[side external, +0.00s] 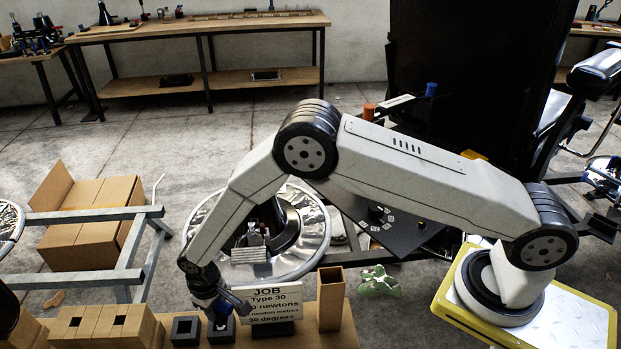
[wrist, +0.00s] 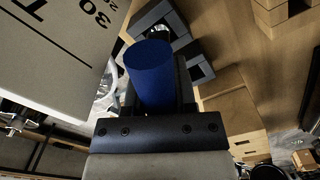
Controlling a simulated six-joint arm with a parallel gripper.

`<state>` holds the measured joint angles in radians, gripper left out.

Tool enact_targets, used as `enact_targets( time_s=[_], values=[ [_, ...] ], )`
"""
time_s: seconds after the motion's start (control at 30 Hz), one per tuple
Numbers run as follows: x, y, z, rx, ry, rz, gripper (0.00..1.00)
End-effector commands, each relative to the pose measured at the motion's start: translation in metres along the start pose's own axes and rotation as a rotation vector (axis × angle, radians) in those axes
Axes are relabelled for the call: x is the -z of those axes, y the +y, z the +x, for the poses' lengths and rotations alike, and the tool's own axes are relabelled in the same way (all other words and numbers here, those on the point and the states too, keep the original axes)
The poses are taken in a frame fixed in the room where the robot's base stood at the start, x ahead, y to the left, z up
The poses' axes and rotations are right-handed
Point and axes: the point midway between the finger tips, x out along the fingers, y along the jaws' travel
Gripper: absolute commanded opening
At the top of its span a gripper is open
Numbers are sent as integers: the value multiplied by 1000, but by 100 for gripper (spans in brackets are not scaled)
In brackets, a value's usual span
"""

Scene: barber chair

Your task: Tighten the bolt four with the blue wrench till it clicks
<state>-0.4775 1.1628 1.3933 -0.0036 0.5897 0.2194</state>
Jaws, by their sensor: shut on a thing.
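My gripper (side external: 220,308) is low over the front bench, beside the JOB sign. In the wrist view its jaws (wrist: 155,90) are shut around an upright blue cylinder (wrist: 150,68), which looks like the handle of the blue wrench. The wrench's lower end is hidden, and I cannot tell if it sits in the dark block (side external: 221,332) below. A black plate (side external: 405,236) with small white labels and dark knobs lies to the right, partly behind my arm. Bolt four cannot be picked out.
The JOB sign (side external: 272,303) stands close right of the gripper, beside a tall open wooden box (side external: 330,300). Another dark square block (side external: 186,331) and wooden blocks (side external: 100,325) are to the left. A blue cylinder (side external: 431,90) and an orange one (side external: 369,110) stand near the chair.

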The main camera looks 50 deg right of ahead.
Motion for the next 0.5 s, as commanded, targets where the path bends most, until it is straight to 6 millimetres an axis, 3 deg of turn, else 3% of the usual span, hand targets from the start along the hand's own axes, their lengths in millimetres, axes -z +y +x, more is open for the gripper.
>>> enact_targets(
  time_s=[0.13, 0.17, 0.27, 0.5],
  values=[
    [1, 0, -1, 0, 2, 0, 0],
    [1, 0, -1, 0, 2, 0, 44],
    [1, 0, -1, 0, 1, 0, 75],
    [0, 0, 0, 0, -1, 0, 75]
  ],
)
